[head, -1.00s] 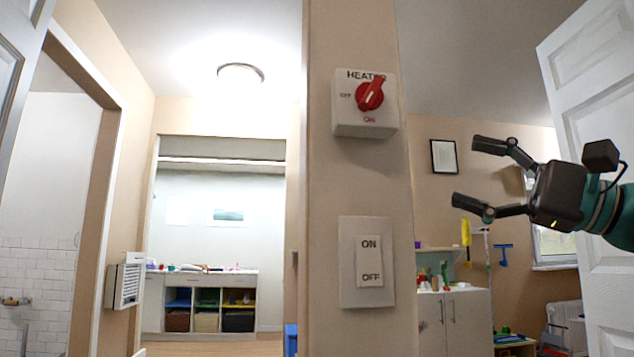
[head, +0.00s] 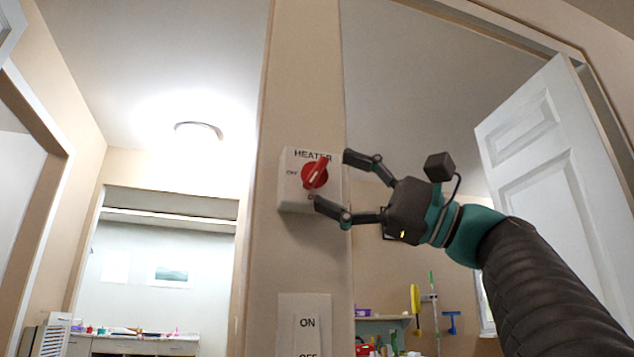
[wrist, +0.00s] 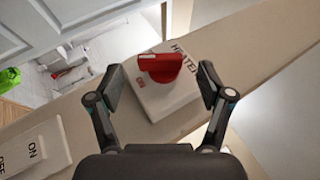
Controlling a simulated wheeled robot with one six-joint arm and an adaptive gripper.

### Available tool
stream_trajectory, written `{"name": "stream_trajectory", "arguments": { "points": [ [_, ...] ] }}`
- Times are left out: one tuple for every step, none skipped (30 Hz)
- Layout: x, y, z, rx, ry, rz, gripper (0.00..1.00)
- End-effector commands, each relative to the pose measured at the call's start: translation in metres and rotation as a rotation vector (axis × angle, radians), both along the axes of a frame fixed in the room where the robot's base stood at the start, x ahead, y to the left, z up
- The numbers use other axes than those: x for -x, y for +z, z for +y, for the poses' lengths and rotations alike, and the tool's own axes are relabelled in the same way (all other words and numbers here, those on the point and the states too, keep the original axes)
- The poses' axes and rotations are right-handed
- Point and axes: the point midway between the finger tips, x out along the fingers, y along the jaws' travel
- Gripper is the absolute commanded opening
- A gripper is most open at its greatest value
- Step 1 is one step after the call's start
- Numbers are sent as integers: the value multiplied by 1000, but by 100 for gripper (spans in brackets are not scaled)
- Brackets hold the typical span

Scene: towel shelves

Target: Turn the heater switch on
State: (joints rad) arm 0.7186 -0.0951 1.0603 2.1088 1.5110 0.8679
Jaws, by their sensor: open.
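The heater switch (head: 296,196) is a white box on the wall post, with a red rotary knob (head: 315,174) on its front. In the head view the knob's handle tilts up and to the right. OFF is printed to the left of the knob. The knob also shows in the wrist view (wrist: 160,68), with red lettering beside it. My gripper (head: 330,182) is open. In the wrist view its fingers (wrist: 163,88) stand on either side of the box and knob, with nothing held. I cannot tell whether a finger touches the box.
A white ON/OFF wall switch (head: 304,330) sits below the heater box on the same post. A white door (head: 548,150) stands open at the right. Beyond the post, a shelf (head: 385,318) with small items is in the back room.

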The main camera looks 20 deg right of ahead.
Motion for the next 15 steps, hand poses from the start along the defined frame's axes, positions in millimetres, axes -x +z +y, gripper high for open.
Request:
{"name": "stream_trajectory", "arguments": {
  "points": [
    [-3, 4, 6, 0, 4, 0, 79],
    [-4, 5, 8, 0, 4, 0, 79],
    [-5, 7, 12, 1, 3, 0, 79],
    [-6, 8, 14, 0, 2, 0, 79],
    [-7, 9, 15, 0, 1, 0, 79],
    [-8, 10, 17, 1, 2, 1, 79],
    [-9, 10, 19, 1, 2, 1, 79],
    [-9, 11, 19, 0, 1, 0, 79],
    [-10, 12, 20, 0, 0, 1, 79],
    [-10, 12, 21, -1, 0, 0, 79],
    [-10, 12, 21, -1, -1, 1, 79],
    [-11, 12, 21, -1, -1, 1, 79],
    [-11, 12, 21, -1, -1, 1, 79],
    [-11, 12, 21, -1, -1, 0, 79],
    [-11, 12, 21, -1, -1, 0, 79]
  ]
}}
